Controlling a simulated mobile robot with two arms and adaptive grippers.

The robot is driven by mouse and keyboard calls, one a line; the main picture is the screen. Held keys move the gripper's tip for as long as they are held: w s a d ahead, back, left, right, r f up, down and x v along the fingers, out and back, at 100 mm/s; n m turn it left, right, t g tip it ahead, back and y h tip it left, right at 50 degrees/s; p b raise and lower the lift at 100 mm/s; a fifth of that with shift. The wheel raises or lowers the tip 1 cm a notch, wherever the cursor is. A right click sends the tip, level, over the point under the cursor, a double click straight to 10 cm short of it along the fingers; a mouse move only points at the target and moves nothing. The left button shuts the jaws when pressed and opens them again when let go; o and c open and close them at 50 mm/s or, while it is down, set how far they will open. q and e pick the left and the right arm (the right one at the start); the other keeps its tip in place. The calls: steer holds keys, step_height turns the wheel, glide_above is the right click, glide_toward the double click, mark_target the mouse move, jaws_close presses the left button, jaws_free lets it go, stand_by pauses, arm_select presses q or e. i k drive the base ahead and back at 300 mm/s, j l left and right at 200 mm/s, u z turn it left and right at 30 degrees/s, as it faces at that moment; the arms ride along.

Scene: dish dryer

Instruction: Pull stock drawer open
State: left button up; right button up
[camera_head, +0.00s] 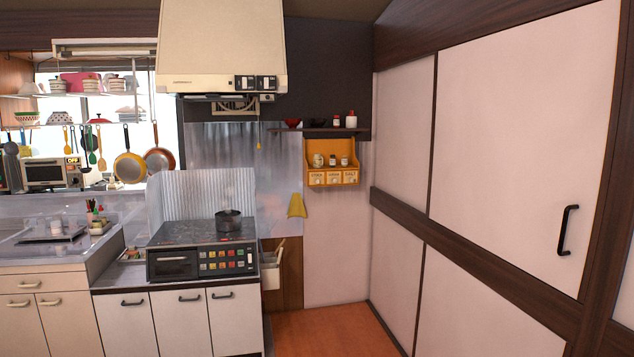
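A yellow wall rack (356,157) hangs below a dark shelf, to the right of the stove. It has several small labelled drawers (333,178) along its bottom, and they look shut. Small jars (332,161) stand in the rack above the drawers. Neither of my grippers shows in this view.
A stove (205,262) with a dark pot (228,220) stands at the left of the rack. A yellow cloth (297,205) hangs between them. Large white cupboard doors (520,120) fill the right side. The wooden floor (330,330) below the rack looks clear.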

mark_target(315, 177)
steer(key=i+l+z, duration=0.1)
steer(key=i, duration=0.4)
steer(key=i+l+z, duration=0.1)
steer(key=i, duration=0.4)
steer(key=l, duration=0.1)
